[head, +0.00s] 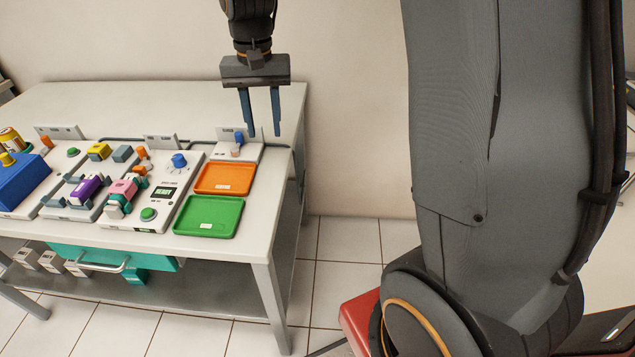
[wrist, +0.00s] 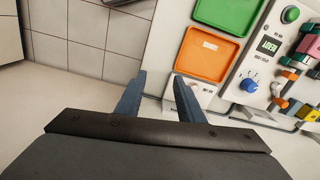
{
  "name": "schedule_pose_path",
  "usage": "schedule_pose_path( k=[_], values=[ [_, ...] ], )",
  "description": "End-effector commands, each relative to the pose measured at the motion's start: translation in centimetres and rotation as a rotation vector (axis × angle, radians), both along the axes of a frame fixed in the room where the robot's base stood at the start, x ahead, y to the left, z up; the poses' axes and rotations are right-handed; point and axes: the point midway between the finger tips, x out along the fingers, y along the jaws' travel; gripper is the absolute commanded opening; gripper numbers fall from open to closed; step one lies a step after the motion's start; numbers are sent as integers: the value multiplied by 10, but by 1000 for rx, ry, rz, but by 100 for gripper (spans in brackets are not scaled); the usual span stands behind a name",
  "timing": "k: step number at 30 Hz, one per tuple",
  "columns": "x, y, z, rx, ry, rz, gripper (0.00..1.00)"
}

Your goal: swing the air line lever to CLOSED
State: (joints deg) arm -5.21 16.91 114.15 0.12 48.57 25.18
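The air line lever (head: 237,143) is a small blue handle on a white box (head: 247,153) at the back right corner of the table. A small upright plate stands behind it. My gripper (head: 264,132) is open and points down, with nothing between its fingers. In the head view, its left fingertip appears just right of the lever; contact cannot be told. In the wrist view, my gripper (wrist: 159,76) shows two blue-grey fingers apart. The right finger covers part of the white box there, and the lever is not clearly visible. The lever's marked position is unreadable.
An orange tray (head: 225,179) and a green tray (head: 209,216) lie in front of the box. A panel with a blue knob (head: 179,160) and green button stands left. Several coloured connectors and a blue block (head: 22,181) are further left. The wall is close behind the table.

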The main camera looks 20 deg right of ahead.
Motion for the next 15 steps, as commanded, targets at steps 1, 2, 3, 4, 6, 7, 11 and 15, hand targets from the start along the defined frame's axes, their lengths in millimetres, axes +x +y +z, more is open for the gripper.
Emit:
schedule_pose_path(
  k=[1,2,3,4,6,7,11,15],
  values=[
    [-9,-3,-1,0,0,14,35],
    [-15,-5,-2,0,0,23,35],
    [-21,-7,-3,0,-1,37,35],
    [-26,-8,-4,0,-1,46,35],
    [-38,-12,-6,0,-1,68,35],
    [-43,-13,-7,0,-4,78,35],
    [-65,-19,-12,0,-5,118,35],
    [-89,-25,-17,-1,-6,161,35]
  ],
)
